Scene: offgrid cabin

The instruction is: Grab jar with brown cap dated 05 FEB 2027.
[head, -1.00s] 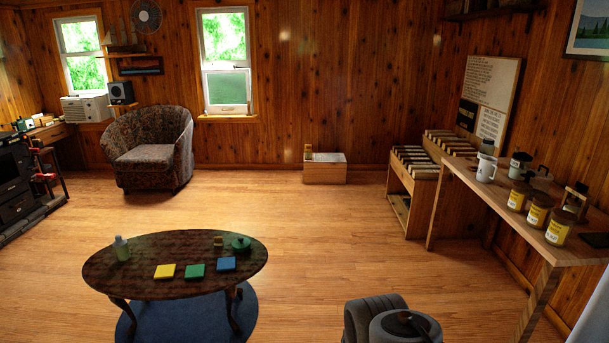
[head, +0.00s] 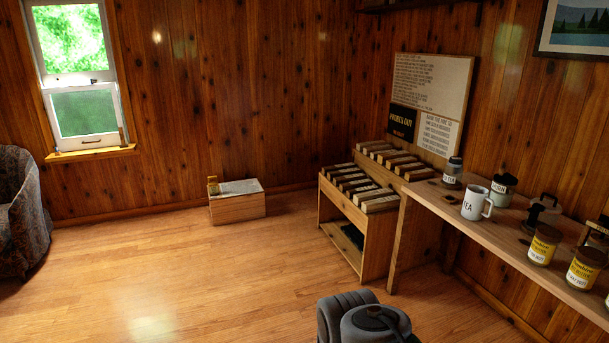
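Two jars with brown caps and yellow-and-white labels stand upright on the wooden counter at the right in the head view: a nearer one (head: 584,268) and one farther along (head: 543,245). Part of another jar (head: 607,301) is cut by the right edge. The label dates are too small to read, so I cannot tell which one is dated 05 FEB 2027. A dark grey, rounded part of my own body shows at the bottom centre. My gripper's fingers are not visible.
The counter (head: 500,225) also holds a white TEA mug (head: 476,203), a dark-lidded jar (head: 453,172), a dark-topped canister (head: 503,189) and a press-like pot (head: 541,213). A slatted wooden rack (head: 375,242) stands beyond it. The floor (head: 200,280) at left is open, with a wooden box (head: 238,204) by the wall.

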